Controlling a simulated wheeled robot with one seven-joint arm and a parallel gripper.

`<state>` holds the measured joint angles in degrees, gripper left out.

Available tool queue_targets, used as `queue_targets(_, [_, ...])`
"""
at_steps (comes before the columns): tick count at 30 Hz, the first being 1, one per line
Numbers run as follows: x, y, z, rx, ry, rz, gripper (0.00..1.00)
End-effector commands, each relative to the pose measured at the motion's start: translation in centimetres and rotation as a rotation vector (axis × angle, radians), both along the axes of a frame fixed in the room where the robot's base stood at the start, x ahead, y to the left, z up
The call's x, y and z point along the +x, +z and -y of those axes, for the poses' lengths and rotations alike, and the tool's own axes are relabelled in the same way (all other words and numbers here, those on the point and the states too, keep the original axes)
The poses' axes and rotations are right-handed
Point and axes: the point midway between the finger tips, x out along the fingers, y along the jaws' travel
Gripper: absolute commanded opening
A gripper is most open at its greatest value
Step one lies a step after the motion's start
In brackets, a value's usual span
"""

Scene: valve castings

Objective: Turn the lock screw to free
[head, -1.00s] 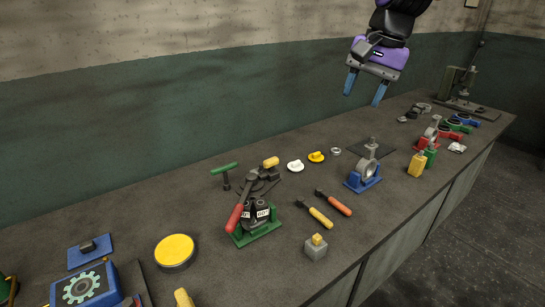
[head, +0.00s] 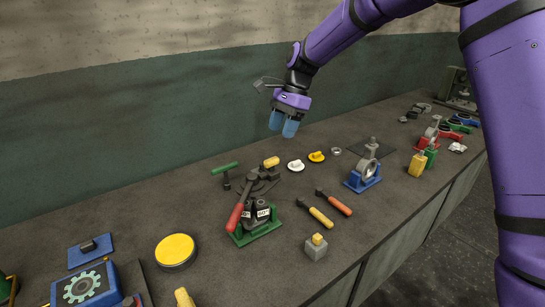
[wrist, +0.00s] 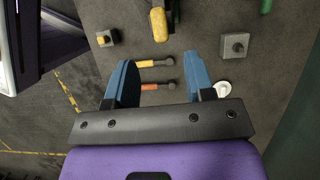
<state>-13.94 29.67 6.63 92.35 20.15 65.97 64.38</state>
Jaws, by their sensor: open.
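My gripper (head: 283,126) hangs in the air above the back of the bench, well clear of everything below. Its blue fingers are apart and empty in the wrist view (wrist: 159,66). On the bench, to the left and below, a dark fixture (head: 262,182) stands on a green base (head: 254,234), with a red lever (head: 236,217) and a yellow grip (head: 271,162). A green T-handle (head: 225,168) stands upright behind it. I cannot tell for certain which part is the lock screw. The wrist view shows a yellow grip (wrist: 157,22) at its top edge.
Yellow (head: 321,217) and orange (head: 340,207) handled tools lie in front. A white knob (head: 295,165), a yellow knob (head: 316,156) and a blue-based ring stand (head: 362,182) are close by. A grey block (head: 316,250) sits near the front edge. A yellow disc (head: 175,249) lies left.

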Motion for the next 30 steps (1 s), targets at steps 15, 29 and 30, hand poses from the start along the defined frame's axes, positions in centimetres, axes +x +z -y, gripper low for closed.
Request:
queue_targets(15, [-1.9,-7.4,-2.5,-0.001,0.002,-0.001,0.49])
queue_targets(29, [-2.1,-8.3,-2.7,0.0,0.001,0.0,0.44])
queue_targets(30, [-2.1,-8.3,-2.7,0.0,0.001,0.0,0.35])
